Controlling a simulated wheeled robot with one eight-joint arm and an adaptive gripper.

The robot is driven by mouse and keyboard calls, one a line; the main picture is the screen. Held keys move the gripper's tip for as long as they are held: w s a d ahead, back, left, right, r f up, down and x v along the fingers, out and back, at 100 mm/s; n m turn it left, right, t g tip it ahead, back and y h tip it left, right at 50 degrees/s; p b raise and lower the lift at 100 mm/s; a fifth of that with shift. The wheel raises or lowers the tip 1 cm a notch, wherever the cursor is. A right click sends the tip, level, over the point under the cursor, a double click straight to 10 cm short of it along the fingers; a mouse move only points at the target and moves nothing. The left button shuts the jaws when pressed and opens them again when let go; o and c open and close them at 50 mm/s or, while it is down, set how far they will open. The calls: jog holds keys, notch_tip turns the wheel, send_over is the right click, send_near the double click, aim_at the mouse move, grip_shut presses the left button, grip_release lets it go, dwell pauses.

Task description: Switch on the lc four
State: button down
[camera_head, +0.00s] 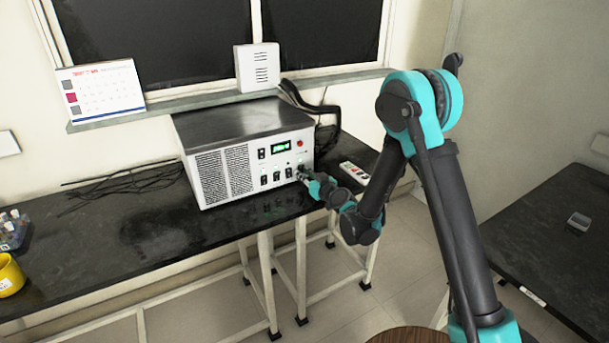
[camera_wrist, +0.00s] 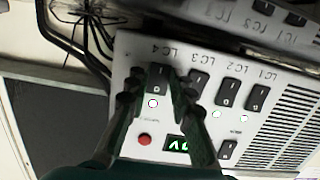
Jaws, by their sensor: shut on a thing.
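The white and grey power box (camera_head: 225,127) stands on the black bench, its control panel toward me. In the wrist view the panel is upside down, with black rocker switches labelled LC1 to LC4. The LC4 switch (camera_wrist: 158,79) is between my gripper's fingertips (camera_wrist: 158,88). My gripper is shut on this switch; its exact rocker position is hard to read. A round light (camera_wrist: 153,103) by LC4 looks pale with a green edge. In the head view my gripper (camera_head: 304,175) is at the panel's lower right, hiding LC4.
The panel also has LC3 (camera_wrist: 197,84), LC2 (camera_wrist: 229,92) and LC1 (camera_wrist: 257,98) close beside LC4, a red button (camera_wrist: 144,139) and a lit green display (camera_head: 281,147). Black cables (camera_head: 318,106) hang behind the box. A small remote-like item (camera_head: 354,171) lies right of it.

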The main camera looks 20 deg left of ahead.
aim_at(300, 147)
jog(key=c, duration=1.6)
grip_release()
notch_tip(300, 147, up, 10)
jog(key=shift+d, duration=0.1)
